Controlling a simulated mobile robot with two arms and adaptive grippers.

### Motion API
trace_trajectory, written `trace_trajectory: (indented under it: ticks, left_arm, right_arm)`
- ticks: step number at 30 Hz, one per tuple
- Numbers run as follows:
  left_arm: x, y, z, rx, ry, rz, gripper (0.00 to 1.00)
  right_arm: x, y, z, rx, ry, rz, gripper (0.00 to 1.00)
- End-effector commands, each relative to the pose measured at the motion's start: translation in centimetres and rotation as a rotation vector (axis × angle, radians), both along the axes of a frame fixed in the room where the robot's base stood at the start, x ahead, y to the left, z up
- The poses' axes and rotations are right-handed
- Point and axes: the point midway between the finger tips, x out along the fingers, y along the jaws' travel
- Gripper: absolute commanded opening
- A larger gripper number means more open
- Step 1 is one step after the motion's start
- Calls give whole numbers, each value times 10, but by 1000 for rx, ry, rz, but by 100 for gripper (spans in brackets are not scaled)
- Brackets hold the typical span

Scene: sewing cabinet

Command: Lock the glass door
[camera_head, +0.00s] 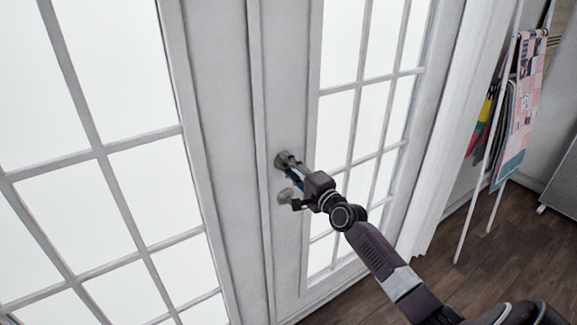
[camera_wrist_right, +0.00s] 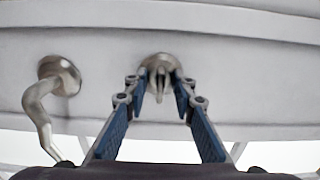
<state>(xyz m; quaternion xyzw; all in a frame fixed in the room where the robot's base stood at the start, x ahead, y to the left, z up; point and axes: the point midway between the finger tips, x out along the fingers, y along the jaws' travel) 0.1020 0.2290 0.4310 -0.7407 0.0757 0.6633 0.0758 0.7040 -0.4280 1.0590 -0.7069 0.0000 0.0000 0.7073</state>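The glass door (camera_head: 284,85) is white-framed, with bright panes, and looks shut. Its lock is a round metal plate with a small upright thumb-turn (camera_wrist_right: 160,75); in the head view the lock (camera_head: 281,160) is partly covered by my right gripper (camera_head: 291,172). A curved metal door handle (camera_wrist_right: 40,105) is beside the lock in the wrist view and below it in the head view (camera_head: 288,196). In the wrist view my right gripper (camera_wrist_right: 158,86) has its blue fingers apart, one on each side of the thumb-turn, with gaps showing. My left gripper is out of view.
A second white paned door panel (camera_head: 105,150) is at the left. A white curtain (camera_head: 452,130) hangs to the right of the door. A white rack (camera_head: 481,160) with colourful fabrics (camera_head: 522,105) stands farther right. The wooden floor (camera_head: 520,235) is clear at lower right.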

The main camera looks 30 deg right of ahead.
Motion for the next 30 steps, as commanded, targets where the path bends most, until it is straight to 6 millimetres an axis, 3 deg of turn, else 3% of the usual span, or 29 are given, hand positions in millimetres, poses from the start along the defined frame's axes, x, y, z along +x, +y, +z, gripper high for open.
trace_trajectory:
  ticks: [6, 13, 23, 30]
  left_arm:
    - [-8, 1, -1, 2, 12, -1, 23]
    - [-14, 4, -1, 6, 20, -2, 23]
    - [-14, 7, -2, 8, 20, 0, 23]
    - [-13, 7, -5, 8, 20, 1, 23]
  right_arm:
    - [0, 0, 0, -1, 0, 0, 24]
    - [0, 0, 0, -1, 0, 0, 0]
    - [0, 0, -1, -15, 1, 0, 0]
    - [0, 0, -1, -114, 1, 0, 0]
